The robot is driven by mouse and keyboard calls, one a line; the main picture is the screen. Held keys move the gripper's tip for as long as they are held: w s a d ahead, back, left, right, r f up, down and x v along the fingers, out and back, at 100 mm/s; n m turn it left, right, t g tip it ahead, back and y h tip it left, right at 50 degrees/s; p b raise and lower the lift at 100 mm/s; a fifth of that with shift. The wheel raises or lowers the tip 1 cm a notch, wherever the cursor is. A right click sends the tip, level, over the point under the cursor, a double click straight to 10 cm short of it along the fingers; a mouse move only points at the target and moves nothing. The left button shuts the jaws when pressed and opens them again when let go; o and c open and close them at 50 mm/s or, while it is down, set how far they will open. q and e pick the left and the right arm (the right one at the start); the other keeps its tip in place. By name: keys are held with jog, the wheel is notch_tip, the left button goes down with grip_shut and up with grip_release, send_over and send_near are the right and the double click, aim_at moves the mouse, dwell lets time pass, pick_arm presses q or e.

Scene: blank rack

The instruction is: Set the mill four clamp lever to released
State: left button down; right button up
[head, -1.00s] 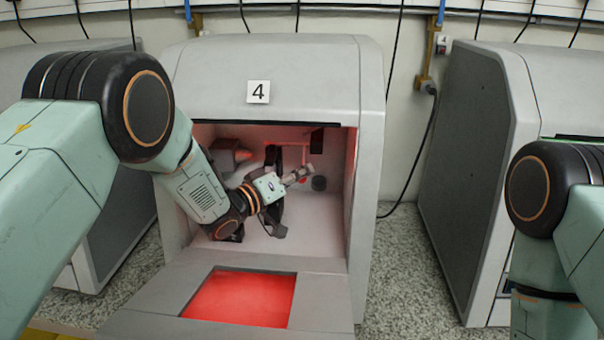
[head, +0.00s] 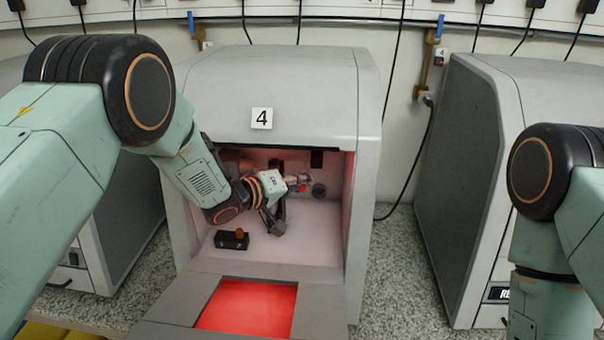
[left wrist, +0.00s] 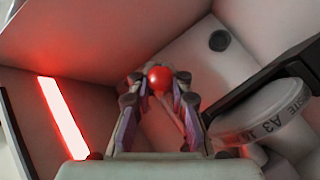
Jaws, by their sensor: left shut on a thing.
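Mill four (head: 355,200) is the grey cabinet with the number 4 plate (head: 261,118); its front is open. My left gripper (head: 301,184) is inside, towards the back of the chamber. In the left wrist view, the clamp lever's red ball knob (left wrist: 159,78) is between the fingertips of my left gripper (left wrist: 159,84), which is shut on it. A thin pale rod runs from the ball, partly hidden by the fingers. I cannot tell the lever's setting. My right gripper is out of view.
A black block with an amber knob (head: 232,239) sits on the chamber floor at left. A pale lettered disc (left wrist: 262,117) is beside the right finger in the left wrist view. Another grey cabinet (head: 440,190) stands at right.

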pick_arm(q)
jog(key=shift+r+n+g+p, duration=0.4)
jog(key=shift+r+g+p, duration=0.15)
jog(key=shift+p, duration=0.8)
jog(key=c, duration=1.7)
grip_release()
jog(key=shift+o, duration=1)
jog(key=shift+s+d, duration=0.15)
jog(key=shift+s+a+r, duration=0.1)
jog(key=shift+a, duration=0.2)
jog(key=v, duration=1.1)
jog(key=shift+s+r, duration=0.2)
jog(key=shift+s, duration=0.05)
jog(key=shift+d, duration=0.15)
